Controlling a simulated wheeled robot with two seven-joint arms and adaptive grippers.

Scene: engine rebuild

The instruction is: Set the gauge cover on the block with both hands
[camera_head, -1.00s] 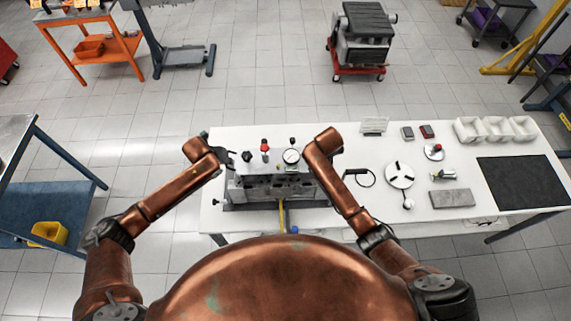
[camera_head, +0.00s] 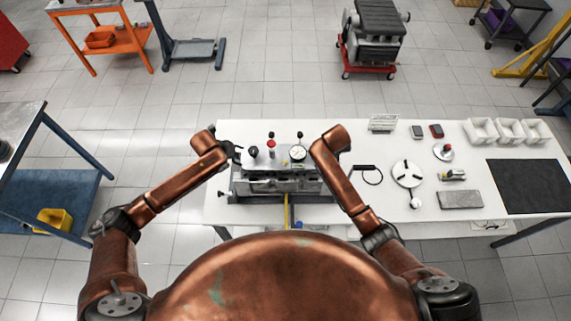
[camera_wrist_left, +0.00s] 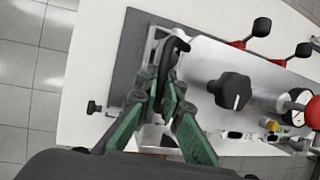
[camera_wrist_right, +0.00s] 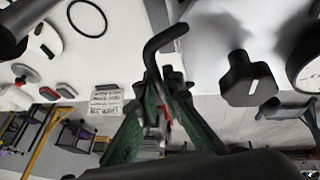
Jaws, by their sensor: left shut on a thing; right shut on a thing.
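The gauge cover (camera_head: 282,165) is a grey plate with a round white dial, a red-topped knob and black knobs. It is over the grey block (camera_head: 270,187) on the table and appears level. I cannot tell whether it touches the block. My left gripper (camera_head: 236,153) is shut on the cover's left black handle, seen in the left wrist view (camera_wrist_left: 174,46). My right gripper (camera_wrist_right: 160,100) is shut on the right bent black handle (camera_wrist_right: 163,42); in the head view my right arm largely hides this grip. The dial (camera_wrist_right: 308,65) is partly cut off in the right wrist view.
The white table (camera_head: 345,205) extends right, holding a black cable loop (camera_head: 372,176), a white round plate (camera_head: 407,173), a grey slab (camera_head: 460,199), white bins (camera_head: 508,131) and a black mat (camera_head: 527,186). A blue-shelved cart (camera_head: 50,195) stands left.

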